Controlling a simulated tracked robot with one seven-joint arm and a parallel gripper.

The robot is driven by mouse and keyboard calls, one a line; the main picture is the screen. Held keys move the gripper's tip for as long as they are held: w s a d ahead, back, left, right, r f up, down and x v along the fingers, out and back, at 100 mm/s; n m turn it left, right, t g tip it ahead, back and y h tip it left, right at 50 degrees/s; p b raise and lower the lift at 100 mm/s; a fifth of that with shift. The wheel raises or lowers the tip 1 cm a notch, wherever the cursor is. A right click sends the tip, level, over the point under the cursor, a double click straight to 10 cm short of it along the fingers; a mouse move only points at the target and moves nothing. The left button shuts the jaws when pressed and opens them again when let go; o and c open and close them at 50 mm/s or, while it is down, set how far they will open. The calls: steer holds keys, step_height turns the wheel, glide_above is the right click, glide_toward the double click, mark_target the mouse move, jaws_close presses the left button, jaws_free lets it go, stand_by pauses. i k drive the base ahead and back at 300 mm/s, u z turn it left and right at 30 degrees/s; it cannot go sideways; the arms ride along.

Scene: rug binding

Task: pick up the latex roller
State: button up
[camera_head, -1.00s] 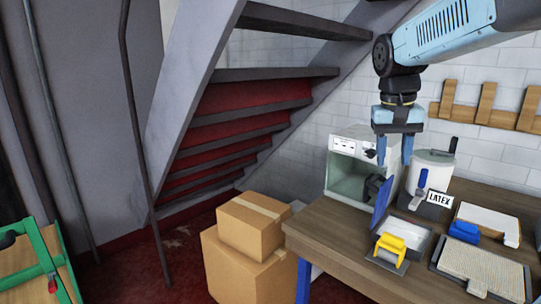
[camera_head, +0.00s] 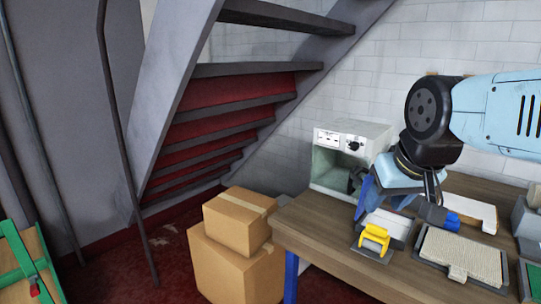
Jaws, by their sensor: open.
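My gripper (camera_head: 408,198) is open, tilted and low over the back of the wooden workbench (camera_head: 310,232). Its blue fingers point down and to the right. I cannot make out the latex roller for certain now. An upright blue-handled tool, which may be the roller, stood in front of the white pot with the LATEX label a second ago. My gripper and arm now cover that spot, so the tool and the pot are hidden. I see nothing held between the fingers, though they partly hide what is there.
A yellow-handled tool (camera_head: 374,238) and a pale tray (camera_head: 391,223) lie at the bench's front. Cardboard boxes (camera_head: 230,266) are on the floor.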

mark_target(375, 238)
steer(key=u, duration=0.35)
steer(key=i, duration=0.15)
steer(key=z, duration=3.05)
steer(key=k, duration=1.05)
steer(key=u, duration=1.5)
steer(key=i, duration=1.1)
steer(key=u, duration=0.25)
